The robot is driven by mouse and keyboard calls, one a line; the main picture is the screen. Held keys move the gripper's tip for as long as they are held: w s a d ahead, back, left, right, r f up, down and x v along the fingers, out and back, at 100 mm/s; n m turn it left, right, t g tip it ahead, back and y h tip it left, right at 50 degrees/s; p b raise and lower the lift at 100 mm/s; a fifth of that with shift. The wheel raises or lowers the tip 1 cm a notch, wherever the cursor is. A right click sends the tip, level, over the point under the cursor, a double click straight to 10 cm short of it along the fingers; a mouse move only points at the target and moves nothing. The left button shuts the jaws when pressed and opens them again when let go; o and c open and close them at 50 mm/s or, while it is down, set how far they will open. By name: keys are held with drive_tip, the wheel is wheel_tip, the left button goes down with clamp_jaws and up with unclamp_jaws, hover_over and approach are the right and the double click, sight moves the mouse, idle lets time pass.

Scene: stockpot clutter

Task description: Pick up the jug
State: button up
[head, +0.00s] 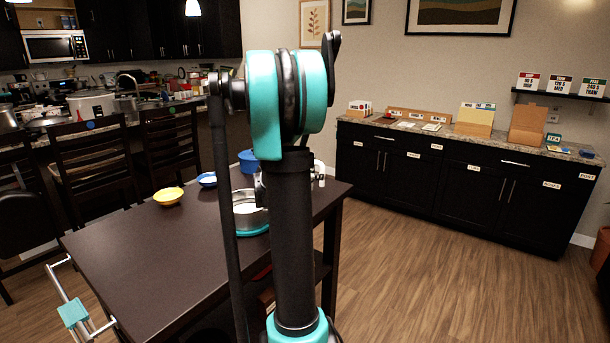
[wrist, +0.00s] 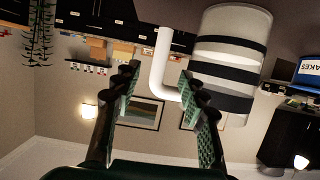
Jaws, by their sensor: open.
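The jug (wrist: 232,52) is white with dark bands and shows large at the upper right of the wrist view, which is upside down. Its white handle (wrist: 160,72) sticks out to the left and lies in line with the gap between my fingers. In the head view only a small white part of the jug (head: 319,170) shows, past the right side of my arm on the table. My gripper (wrist: 158,80) is open, with its green-padded fingers on either side of the handle in the picture. I cannot tell whether they touch it. The head view mostly hides my gripper behind my arm.
The dark table (head: 150,250) also holds a yellow bowl (head: 168,196), a small blue bowl (head: 208,180), a blue container (head: 247,160) and a metal pot (head: 246,214). Chairs (head: 95,165) stand along its left. The table's near left part is bare. Floor is open to the right.

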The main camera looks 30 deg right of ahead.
drive_tip(key=shift+x, duration=3.3)
drive_tip(key=shift+c, duration=0.5)
clamp_jaws()
